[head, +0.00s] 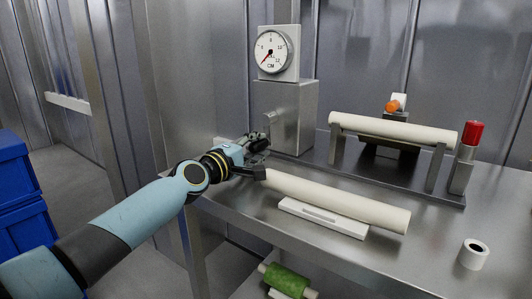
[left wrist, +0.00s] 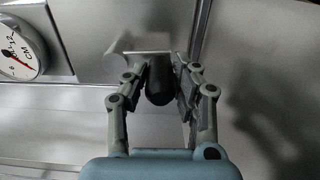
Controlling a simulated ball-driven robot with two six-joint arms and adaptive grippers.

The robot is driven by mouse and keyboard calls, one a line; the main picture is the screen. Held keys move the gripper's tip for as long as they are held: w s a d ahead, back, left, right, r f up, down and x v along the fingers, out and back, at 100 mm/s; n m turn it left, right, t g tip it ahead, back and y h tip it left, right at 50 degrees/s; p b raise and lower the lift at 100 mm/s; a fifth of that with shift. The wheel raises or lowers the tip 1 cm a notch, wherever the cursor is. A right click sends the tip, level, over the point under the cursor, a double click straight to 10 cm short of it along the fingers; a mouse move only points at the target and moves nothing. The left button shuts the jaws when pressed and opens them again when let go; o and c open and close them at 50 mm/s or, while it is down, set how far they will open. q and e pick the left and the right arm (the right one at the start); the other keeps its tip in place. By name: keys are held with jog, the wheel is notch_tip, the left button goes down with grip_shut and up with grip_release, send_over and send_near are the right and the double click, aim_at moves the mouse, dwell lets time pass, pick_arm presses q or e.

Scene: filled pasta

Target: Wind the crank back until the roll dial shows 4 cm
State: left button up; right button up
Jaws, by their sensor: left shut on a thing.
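The round white roll dial (head: 272,50) stands upright on a grey metal housing (head: 298,105). Its red needle points to the lower left; the exact reading is too small to tell. Part of the dial (left wrist: 18,50) also shows in the left wrist view, at the left edge. My left gripper (head: 262,143) is at the front left of the housing, below the dial. In the left wrist view my left gripper (left wrist: 165,82) is shut on the dark crank knob (left wrist: 157,90), one finger on each side. The gripper mostly hides the crank in the head view. My right gripper is not in view.
A cream roll (head: 340,200) lies on a white block (head: 322,218) close to my left gripper. Another cream roll (head: 390,131) sits on a stand, beside a red-topped post (head: 473,134). A small white cylinder (head: 473,254) stands front right. Blue crates (head: 22,195) are left.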

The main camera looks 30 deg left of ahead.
pick_arm(q)
jog(key=o, duration=1.1)
jog(key=shift+a, duration=0.1)
jog(key=shift+o, duration=0.2)
jog(key=s, duration=0.3)
jog(key=s+p, duration=0.1)
jog(key=s, duration=0.1)
jog(key=s+p, duration=0.1)
jog(key=s, duration=0.2)
jog(key=shift+s+a, duration=0.3)
jog(key=shift+a, duration=0.05)
jog(key=shift+s, duration=0.2)
